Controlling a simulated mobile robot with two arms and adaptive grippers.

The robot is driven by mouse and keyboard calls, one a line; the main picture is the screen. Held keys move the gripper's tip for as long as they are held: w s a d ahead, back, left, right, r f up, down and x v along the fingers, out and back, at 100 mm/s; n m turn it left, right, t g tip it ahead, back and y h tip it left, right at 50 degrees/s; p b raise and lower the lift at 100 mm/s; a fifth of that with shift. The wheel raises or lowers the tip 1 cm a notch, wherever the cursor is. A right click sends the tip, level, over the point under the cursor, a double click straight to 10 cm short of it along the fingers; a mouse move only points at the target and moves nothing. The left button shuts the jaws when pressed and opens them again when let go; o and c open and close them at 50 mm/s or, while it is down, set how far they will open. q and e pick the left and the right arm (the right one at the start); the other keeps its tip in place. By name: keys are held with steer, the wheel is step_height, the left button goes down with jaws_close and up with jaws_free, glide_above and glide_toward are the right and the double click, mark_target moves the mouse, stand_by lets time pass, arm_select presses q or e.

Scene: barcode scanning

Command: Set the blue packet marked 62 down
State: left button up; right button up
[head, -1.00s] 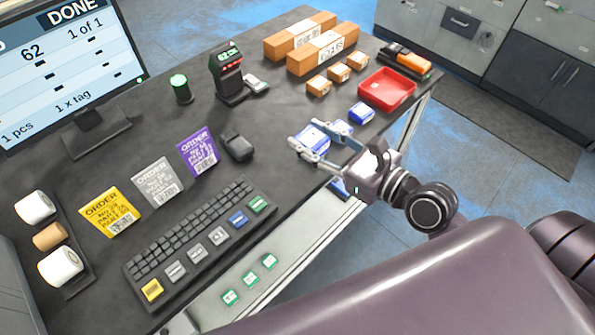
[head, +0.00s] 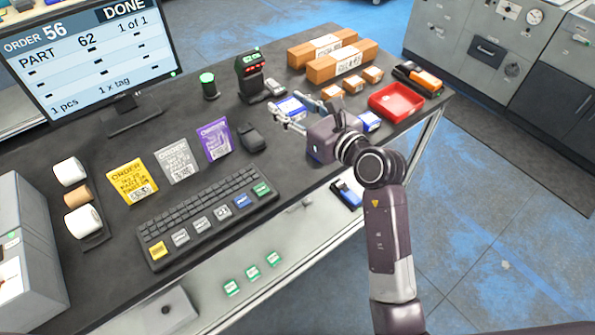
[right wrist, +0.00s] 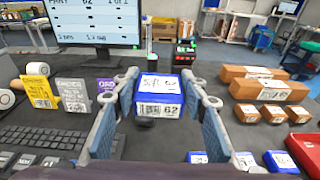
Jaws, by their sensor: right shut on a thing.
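The blue packet marked 62 (right wrist: 160,96) has a white label and sits between the two fingers of my right gripper (right wrist: 163,100) in the right wrist view. In the head view my right gripper (head: 289,108) is shut on this packet (head: 291,105), in front of the scanner stand. Whether the packet touches the table (head: 306,170) cannot be told. Part of it is hidden by the fingers. My left gripper is not in view.
Another blue packet (head: 370,121) lies by the red tray (head: 409,99). Orange boxes (head: 342,62) stand at the back. The black scanner stand (head: 250,78) and green-topped button (head: 208,85) are behind the gripper. A keyboard (head: 205,213) and order cards (head: 178,160) lie left.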

steer(key=b, duration=0.2)
glide_above(292, 170)
step_height(292, 170, down, 15)
steer(key=shift+r, duration=0.1)
steer(key=shift+f+b, duration=0.5)
steer(key=shift+f, duration=1.9)
steer(key=shift+f, duration=0.2)
steer(key=o, duration=1.3)
